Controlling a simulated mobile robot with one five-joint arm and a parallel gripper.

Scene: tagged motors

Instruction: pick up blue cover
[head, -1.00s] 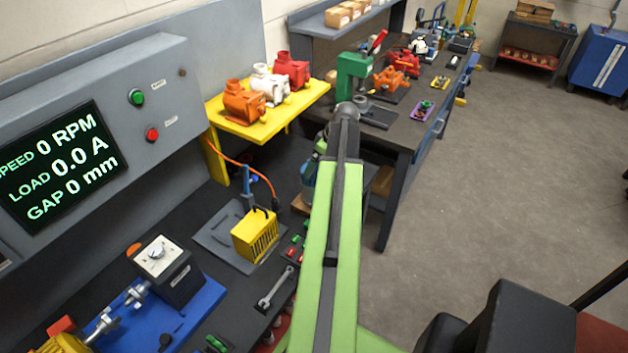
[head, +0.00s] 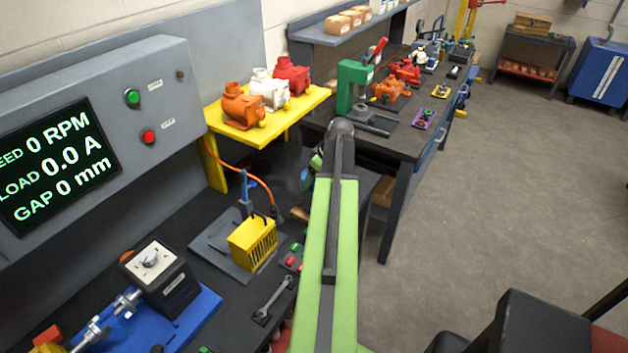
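I cannot make out a blue cover for certain. A small blue patch (head: 305,178) shows in the head view just left of my arm, against a dark, blurred area, too unclear to name. My light green arm reaches up the middle of the view and hides part of the bench behind it. My gripper is not visible beyond the arm's dark rounded joint. An orange motor (head: 241,107), a white motor (head: 268,88) and a red motor (head: 293,75) stand in a row on a yellow stand (head: 254,133), left of my arm.
A yellow slotted box (head: 252,241) and a wrench (head: 273,299) are on the near dark bench. A blue fixture with a dial box (head: 161,279) is at lower left. A green press (head: 353,86) and orange-red parts (head: 391,88) stand on the far bench.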

